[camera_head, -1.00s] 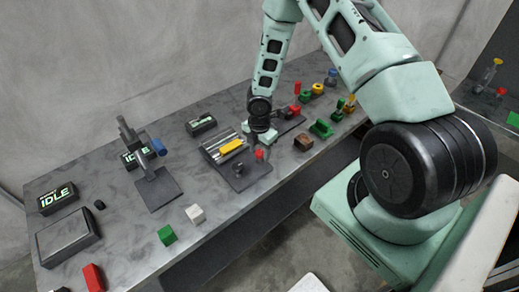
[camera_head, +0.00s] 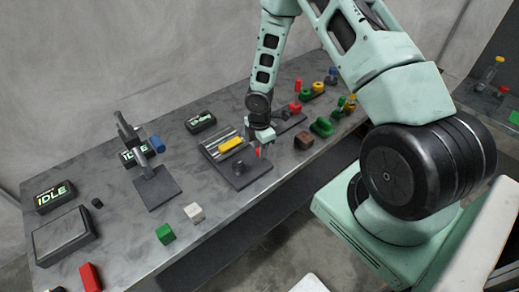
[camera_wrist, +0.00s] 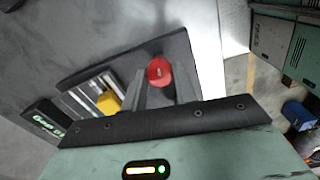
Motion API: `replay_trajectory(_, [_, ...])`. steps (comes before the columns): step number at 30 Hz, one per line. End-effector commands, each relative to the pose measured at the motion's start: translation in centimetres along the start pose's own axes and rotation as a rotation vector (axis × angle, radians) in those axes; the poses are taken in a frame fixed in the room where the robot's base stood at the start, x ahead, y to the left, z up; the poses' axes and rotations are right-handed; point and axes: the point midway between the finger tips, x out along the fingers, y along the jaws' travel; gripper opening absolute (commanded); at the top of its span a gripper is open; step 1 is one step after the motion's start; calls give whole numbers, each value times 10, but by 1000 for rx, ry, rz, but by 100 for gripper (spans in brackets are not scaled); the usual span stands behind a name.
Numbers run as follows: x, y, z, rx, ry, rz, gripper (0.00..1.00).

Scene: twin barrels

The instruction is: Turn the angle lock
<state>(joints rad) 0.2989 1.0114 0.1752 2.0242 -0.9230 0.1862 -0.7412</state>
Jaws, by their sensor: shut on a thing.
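The fixture is a dark plate (camera_head: 236,182) on the bench with silver rails (camera_head: 213,146), a yellow block (camera_head: 230,145) and a red knob (camera_head: 258,152) at its right. No label marks which part is the angle lock. My gripper (camera_head: 261,148) is lowered over the red knob. In the wrist view, the knob (camera_wrist: 159,70) sits between the two fingers of my gripper (camera_wrist: 160,80), which is shut on it. The yellow block (camera_wrist: 108,102) lies left of the fingers there. The knob's lower part is hidden.
A dark upright fixture (camera_head: 157,187) stands to the left, with a white cube (camera_head: 194,212) and a green cube (camera_head: 165,234) near the front edge. A brown block (camera_head: 304,141) and green parts (camera_head: 321,127) lie to the right. An IDLE display (camera_head: 55,195) is at far left.

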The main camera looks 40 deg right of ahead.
Motion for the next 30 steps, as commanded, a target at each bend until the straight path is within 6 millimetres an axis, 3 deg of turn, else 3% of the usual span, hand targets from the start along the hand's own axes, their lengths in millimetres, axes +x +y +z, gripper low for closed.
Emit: replay_trajectory(30, [1,2,0,957,0,3,6])
